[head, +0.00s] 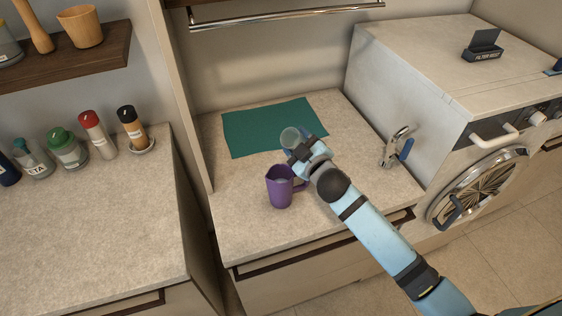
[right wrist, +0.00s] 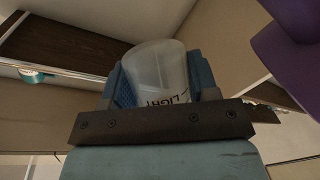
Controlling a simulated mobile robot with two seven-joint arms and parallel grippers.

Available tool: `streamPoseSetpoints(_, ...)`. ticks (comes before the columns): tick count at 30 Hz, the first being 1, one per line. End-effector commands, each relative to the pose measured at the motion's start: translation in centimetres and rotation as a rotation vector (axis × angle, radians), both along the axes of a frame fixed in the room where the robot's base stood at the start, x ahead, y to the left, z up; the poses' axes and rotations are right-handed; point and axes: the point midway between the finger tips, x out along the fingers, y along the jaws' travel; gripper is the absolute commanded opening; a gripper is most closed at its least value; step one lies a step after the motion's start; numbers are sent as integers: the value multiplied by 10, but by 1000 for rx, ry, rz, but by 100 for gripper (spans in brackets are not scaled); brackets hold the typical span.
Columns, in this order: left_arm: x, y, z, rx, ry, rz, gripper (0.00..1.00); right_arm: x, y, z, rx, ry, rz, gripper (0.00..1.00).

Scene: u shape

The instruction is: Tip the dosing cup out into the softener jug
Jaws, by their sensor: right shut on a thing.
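The dosing cup (right wrist: 158,72) is a small translucent cup with dark lettering, seen close in the right wrist view. It also shows in the head view (head: 290,137), held over the counter near the teal mat. My right gripper (head: 297,146) is shut on it; its blue fingers (right wrist: 160,85) sit on both sides of the cup. The softener jug (head: 280,190) is purple with a handle and stands upright on the counter, just in front of and below the gripper. Part of the jug (right wrist: 290,45) shows at the upper right of the wrist view. The cup's contents cannot be made out.
A teal mat (head: 265,125) lies on the counter behind the jug. A metal clamp-like tool with blue parts (head: 396,147) stands at the counter's right, beside the washing machine (head: 440,80). Several bottles (head: 68,148) line the left counter. The counter left of the jug is clear.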

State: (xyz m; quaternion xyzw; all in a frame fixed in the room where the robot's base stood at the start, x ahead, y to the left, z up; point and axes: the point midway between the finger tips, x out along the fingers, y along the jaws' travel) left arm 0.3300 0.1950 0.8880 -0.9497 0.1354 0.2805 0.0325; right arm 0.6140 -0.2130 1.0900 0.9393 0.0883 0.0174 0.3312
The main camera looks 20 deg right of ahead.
Motion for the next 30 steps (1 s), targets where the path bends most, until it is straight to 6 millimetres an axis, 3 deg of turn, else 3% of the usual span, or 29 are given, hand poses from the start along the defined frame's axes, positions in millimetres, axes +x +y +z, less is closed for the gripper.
streamPoseSetpoints(2, 0, 3, 17, 5, -2, 6, 46, 0, -2, 10, 49, 24, -3, 30)
streamPoseSetpoints(3, 0, 5, 13, 6, -4, 10, 46, 2, -5, -2, 77, 42, -5, 30)
streamPoseSetpoints(7, -2, 8, 12, 10, 6, 15, 46, 6, -13, -18, 174, 90, -8, 30)
streamPoseSetpoints(16, -6, 11, 53, 8, 9, 29, 46, 16, -33, -26, 443, 222, -20, 30)
streamPoseSetpoints(24, -7, 8, 36, -12, 35, 59, 46, 20, -43, -37, 603, 290, -26, 30)
streamPoseSetpoints(30, -3, 9, 38, -8, 26, 54, 46, 21, -44, -22, 627, 299, -26, 30)
